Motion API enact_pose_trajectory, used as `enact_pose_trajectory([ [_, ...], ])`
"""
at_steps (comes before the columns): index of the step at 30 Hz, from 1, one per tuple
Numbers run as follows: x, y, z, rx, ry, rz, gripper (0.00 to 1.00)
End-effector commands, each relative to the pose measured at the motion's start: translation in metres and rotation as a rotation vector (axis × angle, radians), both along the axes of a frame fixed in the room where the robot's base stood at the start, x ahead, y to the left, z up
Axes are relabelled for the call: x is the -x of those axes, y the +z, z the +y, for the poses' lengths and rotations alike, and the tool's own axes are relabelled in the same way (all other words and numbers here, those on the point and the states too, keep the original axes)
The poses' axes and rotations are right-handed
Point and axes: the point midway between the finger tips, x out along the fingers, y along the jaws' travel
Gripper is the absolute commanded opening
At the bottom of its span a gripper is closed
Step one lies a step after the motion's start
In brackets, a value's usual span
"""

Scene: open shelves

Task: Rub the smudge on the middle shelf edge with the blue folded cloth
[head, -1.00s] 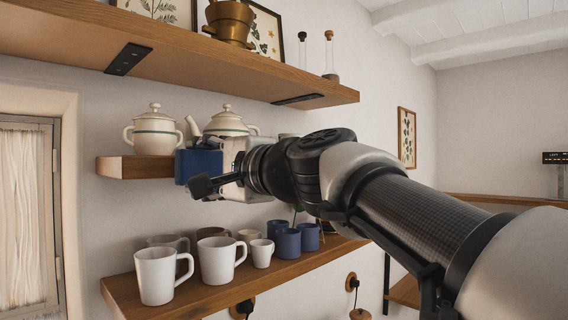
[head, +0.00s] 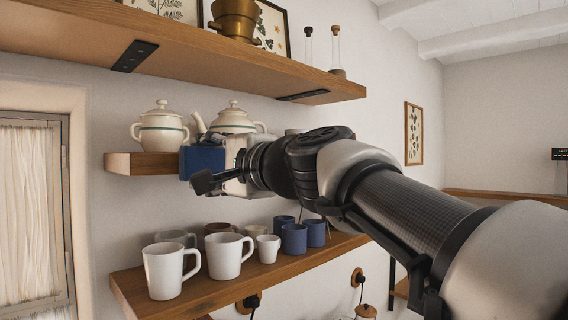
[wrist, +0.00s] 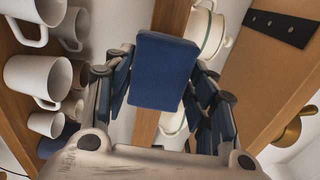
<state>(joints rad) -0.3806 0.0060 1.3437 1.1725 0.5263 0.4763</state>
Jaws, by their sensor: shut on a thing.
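The blue folded cloth (head: 203,162) is in my gripper (head: 218,168), at the front edge of the middle shelf (head: 140,163). In the wrist view the cloth (wrist: 165,70) stands as a flat blue block between the two fingers of my gripper (wrist: 164,80). The gripper is shut on it. Behind it the middle shelf (wrist: 170,16) runs as a wooden strip. I cannot tell whether the cloth touches the shelf edge. No smudge shows on the visible part of the edge; the cloth and my arm hide the rest.
A cream sugar pot (head: 160,130) and a teapot (head: 233,120) stand on the middle shelf close behind the cloth. White mugs (head: 170,270) and blue mugs (head: 294,239) fill the lower shelf (head: 205,292). The upper shelf (head: 190,52) with a brass pot (head: 235,20) overhangs.

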Motion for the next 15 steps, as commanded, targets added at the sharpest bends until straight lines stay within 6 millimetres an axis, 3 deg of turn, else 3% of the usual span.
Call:
enact_pose_trajectory([
  [15,-0.0070,0.0004,0.0083,0.000,0.000,0.000,0.32],
])
